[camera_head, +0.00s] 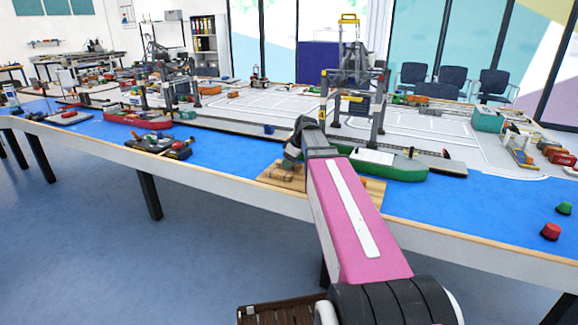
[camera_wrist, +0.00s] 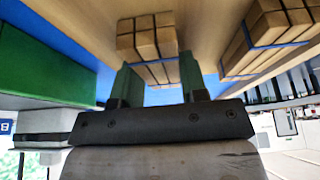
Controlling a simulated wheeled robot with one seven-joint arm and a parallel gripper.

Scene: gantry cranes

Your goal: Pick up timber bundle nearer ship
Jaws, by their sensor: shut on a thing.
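In the wrist view a timber bundle (camera_wrist: 147,42), pale beams with a blue strap, sits between the green-padded fingers of my gripper (camera_wrist: 157,66), which is shut on it. This bundle is the one nearer the green ship (camera_wrist: 45,70). A second timber bundle (camera_wrist: 268,40) lies beside it, apart from my fingers. In the head view the green ship (camera_head: 408,170) lies behind a wooden board (camera_head: 370,188); part of the timber (camera_head: 280,173) shows on the board left of my pink arm. My arm hides the held bundle and fingertips there. I cannot tell whether the bundle is clear of the board.
A gantry crane (camera_head: 378,105) stands on the quay behind the green ship. A dark barge (camera_head: 160,147) and a red ship (camera_head: 135,119) are to the left. Red (camera_head: 551,231) and green (camera_head: 564,208) buoys stand at the right. Open blue water surface lies between.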

